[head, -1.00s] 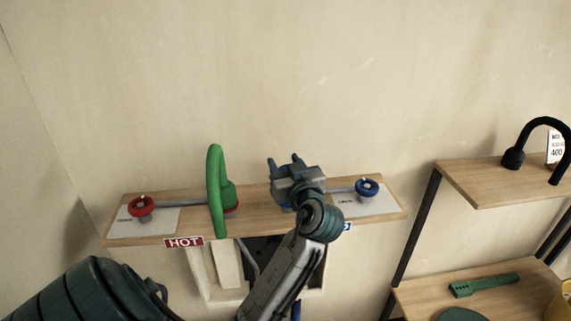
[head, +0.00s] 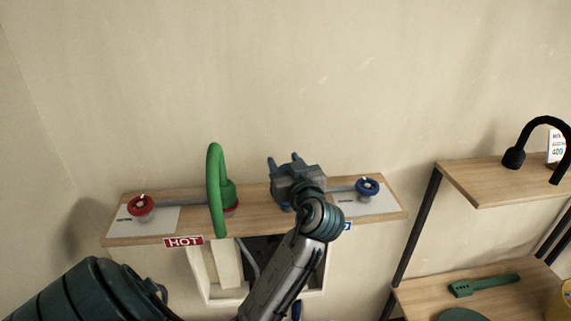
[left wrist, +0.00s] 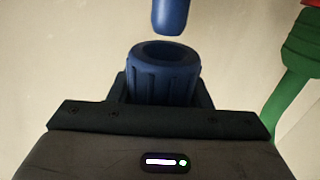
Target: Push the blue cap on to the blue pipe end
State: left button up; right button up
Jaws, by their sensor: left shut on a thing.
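The blue cap (left wrist: 163,75), a ribbed ring with a round opening, sits between the fingers of my left gripper (left wrist: 163,90) in the left wrist view. The rounded blue pipe end (left wrist: 170,15) comes in from the top of that view, in line with the opening. A small gap shows between them. In the head view my left gripper (head: 284,163) is over the middle of the wooden shelf, fingers toward the wall, and hides most of the cap and the pipe end. My right gripper is not in view.
The wooden shelf (head: 261,220) carries a green curved spout (head: 214,190), a red valve knob (head: 141,205) at left and a blue valve knob (head: 367,188) at right. The green spout stands close beside my gripper. A second shelf unit (head: 480,180) stands at right.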

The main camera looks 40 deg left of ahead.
pick_arm(q)
jog(key=shift+b, duration=0.4)
dwell(0.7)
jog(key=shift+f+b, duration=1.95)
jog(key=shift+f, duration=0.1)
jog(key=o, duration=1.1)
jog(key=shift+c, duration=0.2)
